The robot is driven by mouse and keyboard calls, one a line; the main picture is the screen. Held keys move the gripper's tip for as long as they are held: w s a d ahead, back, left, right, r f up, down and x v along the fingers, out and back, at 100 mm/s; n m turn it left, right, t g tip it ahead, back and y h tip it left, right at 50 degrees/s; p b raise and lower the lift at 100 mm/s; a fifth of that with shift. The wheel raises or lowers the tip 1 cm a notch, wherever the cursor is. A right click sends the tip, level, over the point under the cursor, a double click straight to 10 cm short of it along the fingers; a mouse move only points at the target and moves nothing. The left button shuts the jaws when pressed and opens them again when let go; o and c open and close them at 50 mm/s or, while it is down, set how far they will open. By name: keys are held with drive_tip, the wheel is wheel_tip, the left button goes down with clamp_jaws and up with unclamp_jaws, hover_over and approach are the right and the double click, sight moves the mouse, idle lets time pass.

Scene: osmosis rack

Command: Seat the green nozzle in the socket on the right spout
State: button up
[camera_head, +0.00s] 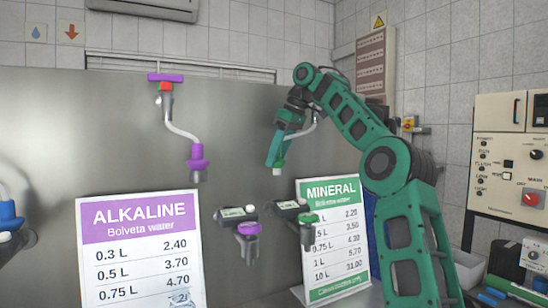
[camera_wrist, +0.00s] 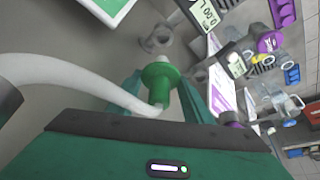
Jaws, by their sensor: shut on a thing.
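The right spout is a white curved pipe (camera_head: 303,133) on the back panel, partly hidden by my arm. In the wrist view the pipe (camera_wrist: 70,75) sweeps in from the left. The green nozzle (camera_wrist: 159,80) is a flanged piece between the fingers of my gripper (camera_wrist: 160,92), which is shut on it. The pipe's end meets the nozzle's near end; the socket is hidden there, so I cannot tell how deep it sits. In the head view my gripper (camera_head: 279,150) is tilted down, with the nozzle (camera_head: 278,164) showing at its lower end.
The left spout (camera_head: 180,130) carries a purple nozzle (camera_head: 198,163). Below stand the purple ALKALINE board (camera_head: 140,212) and the green MINERAL board (camera_head: 333,190). Small display units (camera_head: 236,213) with purple and green fittings are between them. A control panel (camera_head: 509,150) is at right.

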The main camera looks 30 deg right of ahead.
sight(280, 168)
drive_tip(key=shift+d+f, duration=0.25)
drive_tip(key=shift+f, duration=0.65)
drive_tip(key=shift+d+f, duration=0.25)
drive_tip(key=shift+f, duration=0.6)
drive_tip(key=shift+a+f, duration=0.2)
drive_tip(key=shift+f, duration=1.6)
drive_tip(key=shift+a+f, duration=0.1)
drive_tip(key=shift+a, duration=0.1)
drive_tip(key=shift+f, duration=0.2)
drive_tip(key=shift+f, duration=0.9)
drive_tip(key=shift+f, duration=0.15)
drive_tip(key=shift+f, duration=0.3)
